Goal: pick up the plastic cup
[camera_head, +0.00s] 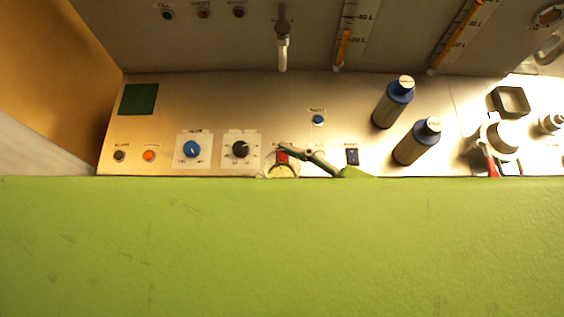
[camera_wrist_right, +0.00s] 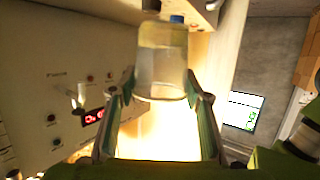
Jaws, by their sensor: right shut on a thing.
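The plastic cup (camera_wrist_right: 162,58) is clear and colourless. In the right wrist view it stands out between the fingertips of my right gripper (camera_wrist_right: 161,90), which is shut on it from both sides. In the head view the green finger links of my right gripper (camera_head: 300,155) show just above the edge of a large green surface. A pale rounded edge beside them may be the cup, but most of it is hidden there. My left gripper is not in view.
A metal panel carries a blue knob (camera_head: 192,149), a black knob (camera_head: 240,149) and several buttons. Two blue-capped grey bottles (camera_head: 393,101) (camera_head: 417,141) stand to the right. A metal spout (camera_head: 282,50) hangs above. The green surface (camera_head: 280,250) hides the lower half.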

